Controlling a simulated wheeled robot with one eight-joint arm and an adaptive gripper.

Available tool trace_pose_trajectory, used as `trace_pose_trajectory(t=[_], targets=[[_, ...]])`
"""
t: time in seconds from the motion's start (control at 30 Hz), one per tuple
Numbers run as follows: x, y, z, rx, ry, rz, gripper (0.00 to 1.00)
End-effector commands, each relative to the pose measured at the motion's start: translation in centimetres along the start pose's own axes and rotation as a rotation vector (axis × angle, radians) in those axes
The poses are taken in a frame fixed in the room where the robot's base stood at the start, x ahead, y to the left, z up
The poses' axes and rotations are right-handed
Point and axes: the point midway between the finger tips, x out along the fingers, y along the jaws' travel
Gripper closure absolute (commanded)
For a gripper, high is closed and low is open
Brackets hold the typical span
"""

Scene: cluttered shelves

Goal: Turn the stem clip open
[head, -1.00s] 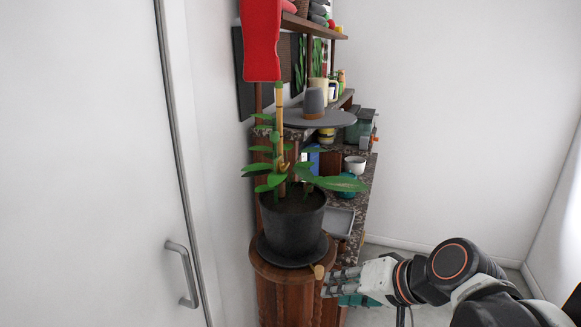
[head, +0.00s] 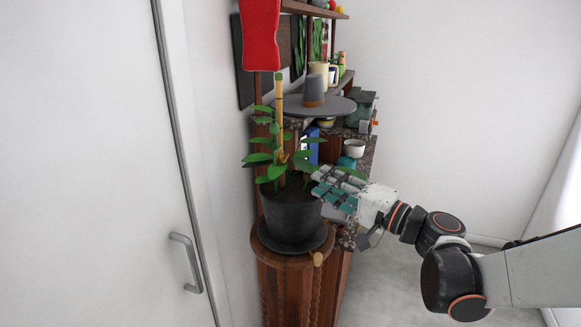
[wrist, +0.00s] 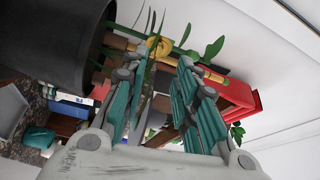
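The yellow stem clip (head: 283,157) sits around the stake and stem of a potted plant, low among the leaves; it is small in the head view. In the wrist view the clip (wrist: 158,47) is a yellow ring beyond my fingertips. My gripper (head: 318,181) is at the right side of the plant, just above the pot's rim height and to the lower right of the clip. In the wrist view my gripper (wrist: 155,68) has its two fingers apart with a gap between them. No contact with the clip shows. Whether the clip is open or closed is too small to tell.
The dark pot (head: 290,222) stands on a saucer on a round wooden stand (head: 268,243). Leaves hang near my fingers. A grey round tray (head: 335,106) and a cluttered shelf are behind. A red object (head: 261,35) hangs above. The floor at right is clear.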

Motion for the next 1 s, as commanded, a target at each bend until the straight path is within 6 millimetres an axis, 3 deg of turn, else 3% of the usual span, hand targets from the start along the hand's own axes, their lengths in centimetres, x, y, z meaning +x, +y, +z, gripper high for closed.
trace_pose_trajectory(t=[0.3, 0.5, 0.7, 1.0], targets=[[6.4, 0.2, 0.1, 0.0, -0.004, 0.001, 0.72], [9.4, 0.1, 0.1, -0.001, -0.003, 0.001, 0.72], [10.8, 0.1, 0.0, -0.001, -0.001, 0.001, 0.72], [11.0, 0.0, 0.0, -0.001, 0.0, 0.002, 0.72]])
